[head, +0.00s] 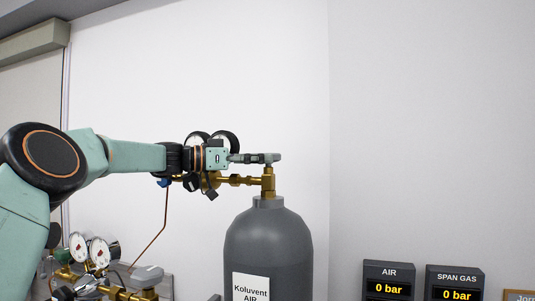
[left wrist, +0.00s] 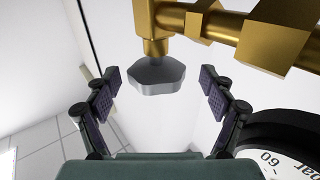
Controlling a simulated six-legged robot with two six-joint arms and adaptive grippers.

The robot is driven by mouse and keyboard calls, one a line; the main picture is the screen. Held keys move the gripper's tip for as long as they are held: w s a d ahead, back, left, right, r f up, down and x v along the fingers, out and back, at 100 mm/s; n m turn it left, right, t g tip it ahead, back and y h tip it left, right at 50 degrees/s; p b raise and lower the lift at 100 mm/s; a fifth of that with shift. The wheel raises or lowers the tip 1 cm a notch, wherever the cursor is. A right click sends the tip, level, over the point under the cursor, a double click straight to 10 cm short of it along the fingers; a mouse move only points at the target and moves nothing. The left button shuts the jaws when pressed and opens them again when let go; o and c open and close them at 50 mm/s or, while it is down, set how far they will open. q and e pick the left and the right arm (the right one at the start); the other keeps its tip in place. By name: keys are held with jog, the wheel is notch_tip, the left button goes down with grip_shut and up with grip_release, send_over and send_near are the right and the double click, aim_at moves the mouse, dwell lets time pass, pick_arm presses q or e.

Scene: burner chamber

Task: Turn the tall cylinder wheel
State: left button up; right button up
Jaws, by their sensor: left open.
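The tall grey cylinder (head: 268,250), labelled "Koluvent AIR", stands below a brass valve (head: 268,182). The grey wheel (head: 272,157) sits on top of that valve. My left gripper (head: 252,158) reaches in level from the left at the wheel's height. In the left wrist view the grey many-sided wheel (left wrist: 158,78) shows between the two open fingers, with a gap on each side. That view appears upside down, with the brass valve (left wrist: 155,47) above the wheel. Whether the fingertips reach past the wheel is hard to tell. My right gripper is not seen.
Brass fittings and a dark gauge (left wrist: 285,145) lie close beside my left gripper. Lower left are more gauges (head: 90,250) and a thin copper tube (head: 165,215). Two displays, AIR (head: 388,280) and SPAN GAS (head: 455,282), read 0 bar. Space above the wheel is clear.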

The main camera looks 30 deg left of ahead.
pick_arm(q)
jog(key=shift+w+d+r, duration=0.1)
jog(key=shift+w+d, duration=0.3)
jog(key=shift+w, duration=0.05)
jog(key=shift+w+d, duration=0.1)
jog(key=shift+d, duration=0.25)
jog(key=shift+a, duration=0.1)
jog(key=shift+c, duration=0.3)
